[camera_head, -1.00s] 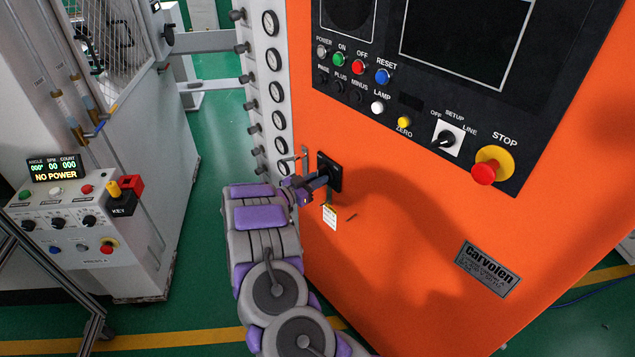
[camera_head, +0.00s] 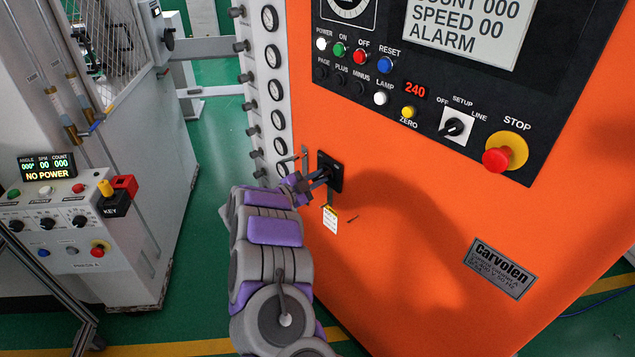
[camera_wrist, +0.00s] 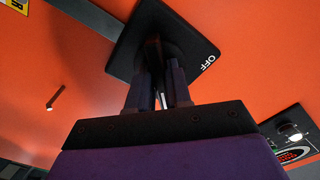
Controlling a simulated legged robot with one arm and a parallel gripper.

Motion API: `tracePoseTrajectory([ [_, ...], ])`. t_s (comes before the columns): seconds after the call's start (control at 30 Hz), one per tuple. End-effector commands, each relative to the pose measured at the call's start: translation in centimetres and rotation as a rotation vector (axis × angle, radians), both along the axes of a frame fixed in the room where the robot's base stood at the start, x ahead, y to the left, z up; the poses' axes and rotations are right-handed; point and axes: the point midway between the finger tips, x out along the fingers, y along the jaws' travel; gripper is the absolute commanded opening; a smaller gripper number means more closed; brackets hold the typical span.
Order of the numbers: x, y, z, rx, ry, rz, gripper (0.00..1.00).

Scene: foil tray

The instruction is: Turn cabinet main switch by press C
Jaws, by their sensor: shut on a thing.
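The orange cabinet (camera_head: 400,225) fills the right half of the head view. Its main switch (camera_head: 336,172) is a black square plate with a handle, low on the left of the front face. My gripper (camera_head: 312,181) is at this switch. In the wrist view my gripper (camera_wrist: 160,92) is shut on the dark switch handle (camera_wrist: 153,52), with a finger on each side. The switch plate (camera_wrist: 185,22) looks tilted there, with "OFF" readable at its right corner. The fingers and my wrist hide part of the handle.
The cabinet panel (camera_head: 455,95) has a lit screen reading COUNT, SPEED and ALARM, a red 240 display (camera_head: 415,90) and a red stop button (camera_head: 497,160). A tag (camera_head: 330,219) hangs below the switch. A grey console (camera_head: 75,225) at left reads NO POWER.

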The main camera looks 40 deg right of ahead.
Motion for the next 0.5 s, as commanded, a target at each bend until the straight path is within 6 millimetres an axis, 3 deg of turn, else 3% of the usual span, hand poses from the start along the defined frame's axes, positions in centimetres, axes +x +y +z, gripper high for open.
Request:
tracePoseTrajectory([
  [0.5, 0.00, 0.08, -0.19, 0.004, -0.031, 0.002, 0.00],
])
